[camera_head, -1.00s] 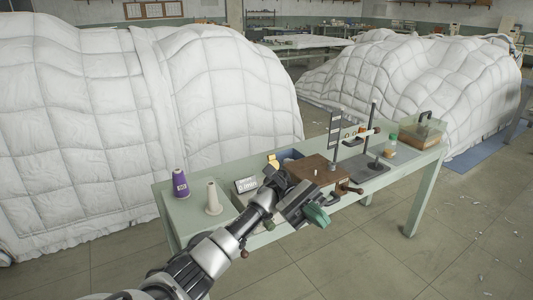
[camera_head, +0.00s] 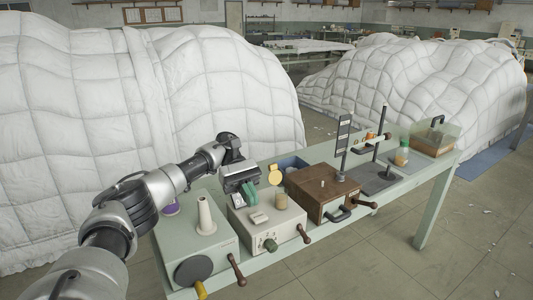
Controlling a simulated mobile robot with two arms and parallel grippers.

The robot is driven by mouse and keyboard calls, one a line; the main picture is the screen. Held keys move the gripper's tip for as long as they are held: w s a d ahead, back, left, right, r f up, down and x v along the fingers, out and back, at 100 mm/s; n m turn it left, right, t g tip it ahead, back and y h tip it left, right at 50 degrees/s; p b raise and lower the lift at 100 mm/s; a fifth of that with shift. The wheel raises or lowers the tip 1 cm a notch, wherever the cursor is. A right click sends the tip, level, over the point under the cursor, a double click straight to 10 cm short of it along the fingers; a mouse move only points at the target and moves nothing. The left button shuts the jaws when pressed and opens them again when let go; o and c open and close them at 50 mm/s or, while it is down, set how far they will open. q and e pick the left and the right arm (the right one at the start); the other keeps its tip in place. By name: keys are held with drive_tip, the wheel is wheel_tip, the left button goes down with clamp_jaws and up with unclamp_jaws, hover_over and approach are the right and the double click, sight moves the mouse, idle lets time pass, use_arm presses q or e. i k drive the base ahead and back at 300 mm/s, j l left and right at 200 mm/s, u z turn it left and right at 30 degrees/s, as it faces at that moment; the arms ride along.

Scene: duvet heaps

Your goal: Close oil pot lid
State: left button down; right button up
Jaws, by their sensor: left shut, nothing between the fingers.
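A small tan, jar-like pot (camera_head: 281,202) stands on the white instrument box (camera_head: 290,228) on the table. A round yellow disc (camera_head: 275,174), which looks like its lid, stands upright behind it, so the pot looks open. Whether a hinge joins them is too small to tell. My left gripper (camera_head: 250,191) has green fingertips and is shut and empty. It is just left of the pot and disc in the picture, seemingly above the box and apart from them. My right gripper is not in view.
A white cone (camera_head: 205,216) stands on the left box, with a purple spool (camera_head: 170,208) partly behind my arm. White duvet heaps (camera_head: 80,140) stand behind.

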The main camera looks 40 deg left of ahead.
sight(275, 177)
drive_tip(key=i+j, duration=0.9)
drive_tip(key=j, duration=0.15)
